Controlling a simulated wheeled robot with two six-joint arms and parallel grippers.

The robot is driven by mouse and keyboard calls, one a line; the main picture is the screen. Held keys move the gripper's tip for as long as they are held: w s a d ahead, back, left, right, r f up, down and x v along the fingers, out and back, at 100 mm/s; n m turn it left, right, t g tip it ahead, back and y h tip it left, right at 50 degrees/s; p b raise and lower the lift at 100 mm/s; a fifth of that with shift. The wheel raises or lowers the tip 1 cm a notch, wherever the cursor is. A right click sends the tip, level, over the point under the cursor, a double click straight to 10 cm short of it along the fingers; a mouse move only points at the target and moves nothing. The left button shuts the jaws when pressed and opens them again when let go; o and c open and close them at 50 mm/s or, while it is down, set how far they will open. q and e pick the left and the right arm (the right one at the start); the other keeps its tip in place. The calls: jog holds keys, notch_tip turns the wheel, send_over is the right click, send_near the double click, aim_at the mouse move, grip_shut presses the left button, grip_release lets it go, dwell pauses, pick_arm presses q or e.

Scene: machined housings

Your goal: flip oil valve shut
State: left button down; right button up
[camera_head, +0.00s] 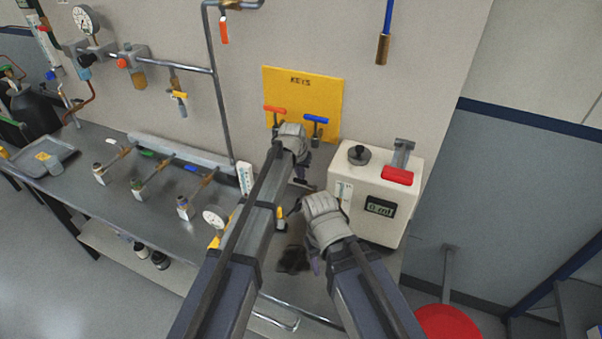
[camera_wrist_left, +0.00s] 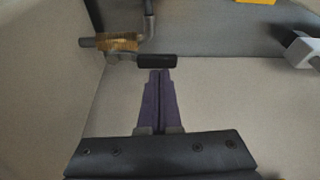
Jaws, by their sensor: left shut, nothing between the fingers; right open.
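A brass valve (camera_wrist_left: 117,42) with a black handle (camera_wrist_left: 157,61) sits on a grey pipe in the left wrist view. No label shows whether it is the oil valve. The handle lies crosswise just beyond my left gripper (camera_wrist_left: 160,74), whose purple fingers are shut and empty. The tips are at or very close to the handle; I cannot tell if they touch. In the head view my left gripper (camera_head: 303,164) is largely hidden by its wrist, with a dark handle (camera_head: 303,183) just below it. My right gripper (camera_head: 314,262) is open, its fingers mostly hidden beneath its wrist.
A white box (camera_head: 375,205) with a red lever (camera_head: 397,176) stands right of my grippers. A yellow key board (camera_head: 330,90) hangs behind the left wrist.

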pick_arm(q)
jog(key=shift+s+a+n, duration=0.1)
jog(key=shift+s+n, duration=0.15)
jog(key=shift+n, duration=0.25)
jog(key=shift+s+a+n+y, duration=0.2)
jog(key=shift+s+n+y, duration=0.25)
jog(key=shift+n, duration=0.35)
jog(key=s+n+y, duration=0.1)
jog(key=s+n, duration=0.1)
jog(key=n, duration=0.1)
jog(key=s+n, duration=0.1)
jog(key=n, duration=0.1)
jog(key=s+d+n+y, duration=0.1)
jog(key=s+n, duration=0.1)
jog(key=n, duration=0.1)
jog(key=shift+s+n+g+y, duration=0.3)
jog(key=shift+s+y, duration=0.05)
pick_arm(e)
jog(key=shift+s+d, duration=0.35)
jog(key=shift+s, duration=0.1)
pick_arm(q)
jog(key=shift+s+d, duration=0.15)
jog(key=shift+d, duration=0.1)
pick_arm(e)
jog(key=shift+s+d, duration=0.15)
pick_arm(q)
jog(key=shift+r, duration=0.15)
pick_arm(e)
jog(key=shift+r, duration=0.1)
